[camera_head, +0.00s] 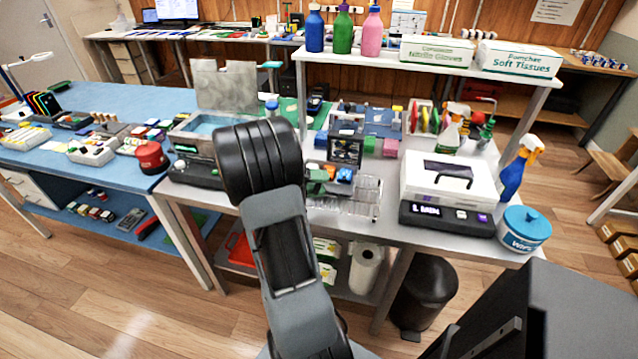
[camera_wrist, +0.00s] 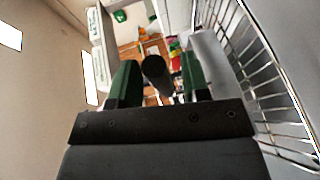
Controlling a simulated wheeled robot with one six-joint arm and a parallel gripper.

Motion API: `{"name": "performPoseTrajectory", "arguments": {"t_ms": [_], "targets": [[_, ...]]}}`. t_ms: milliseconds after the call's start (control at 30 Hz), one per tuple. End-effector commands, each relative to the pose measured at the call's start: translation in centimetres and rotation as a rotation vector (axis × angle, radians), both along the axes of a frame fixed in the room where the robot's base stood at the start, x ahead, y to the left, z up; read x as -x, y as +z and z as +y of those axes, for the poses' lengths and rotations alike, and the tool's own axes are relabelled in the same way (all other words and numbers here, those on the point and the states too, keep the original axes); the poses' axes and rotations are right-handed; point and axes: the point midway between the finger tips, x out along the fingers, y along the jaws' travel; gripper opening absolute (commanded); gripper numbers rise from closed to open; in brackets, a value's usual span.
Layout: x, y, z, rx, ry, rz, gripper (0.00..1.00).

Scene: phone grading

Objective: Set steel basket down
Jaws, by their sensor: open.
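The steel basket (camera_head: 345,197) is a wire basket on the grey bench, right of my arm in the head view. Its wire side (camera_wrist: 268,85) runs down the right of the wrist view. My gripper (camera_wrist: 158,80) has two green fingers standing apart. A dark round bar end (camera_wrist: 155,70) shows between the fingers, perhaps the basket's handle; I cannot tell whether they touch it. In the head view my arm hides most of the gripper. An open-lidded bath with blue-tinted liquid (camera_head: 207,127) stands left of my arm.
A white machine (camera_head: 450,178) with a handle stands right of the basket, near a blue spray bottle (camera_head: 518,170) and a blue-lidded tub (camera_head: 525,230). A dark framed stand (camera_head: 346,148) is close behind the basket. A raised shelf (camera_head: 400,62) holds bottles and boxes.

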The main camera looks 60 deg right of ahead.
Motion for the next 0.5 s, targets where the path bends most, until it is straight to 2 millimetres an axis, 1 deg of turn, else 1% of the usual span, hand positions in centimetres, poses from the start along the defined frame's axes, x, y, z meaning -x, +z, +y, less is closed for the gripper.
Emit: {"name": "performPoseTrajectory", "arguments": {"t_ms": [33,167,500], "targets": [[0.0,0.4,0.0,0.0,0.0,0.0,0.43],[-1.4,0.4,1.1,0.001,0.005,-0.002,0.43],[-6.2,1.5,5.4,0.0,0.004,-0.001,0.43]]}}
